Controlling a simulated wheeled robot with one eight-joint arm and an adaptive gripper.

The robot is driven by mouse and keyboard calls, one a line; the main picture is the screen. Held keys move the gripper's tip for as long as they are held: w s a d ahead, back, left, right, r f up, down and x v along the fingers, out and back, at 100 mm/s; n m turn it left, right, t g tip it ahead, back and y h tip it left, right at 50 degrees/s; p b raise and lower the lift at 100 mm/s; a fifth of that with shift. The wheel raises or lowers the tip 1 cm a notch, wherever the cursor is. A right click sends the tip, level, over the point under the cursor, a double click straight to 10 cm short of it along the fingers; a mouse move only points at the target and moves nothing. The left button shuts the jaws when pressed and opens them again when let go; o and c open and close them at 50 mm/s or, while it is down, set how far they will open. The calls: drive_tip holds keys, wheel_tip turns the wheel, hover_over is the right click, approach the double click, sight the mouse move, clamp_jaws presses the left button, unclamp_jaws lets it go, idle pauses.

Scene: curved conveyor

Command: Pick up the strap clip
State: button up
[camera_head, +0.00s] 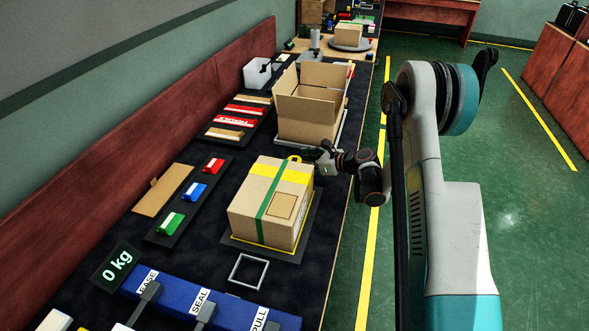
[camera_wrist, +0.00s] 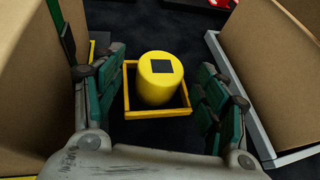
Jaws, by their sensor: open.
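In the wrist view a yellow cylinder (camera_wrist: 158,85) with a black square on top stands in a square yellow frame (camera_wrist: 157,114) on the dark bench top. It lies between my fingers and appears to be the strap clip, though its form does not make that certain. My gripper (camera_wrist: 158,70) is open, with one green-padded finger on each side and a visible gap to the cylinder. In the head view my gripper (camera_head: 321,155) is between the two cartons, with a small yellow piece (camera_head: 294,158) showing to its left, partly hidden by the closed carton.
The closed carton (camera_head: 252,213) with green strap and yellow tape stands close on one side. The open carton (camera_head: 305,120) on a grey tray stands on the other. Small coloured blocks (camera_head: 195,192) lie on a dark tray to the left. The green floor at right is clear.

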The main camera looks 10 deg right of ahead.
drive_tip(key=shift+x, duration=0.9)
drive_tip(key=c, duration=1.3)
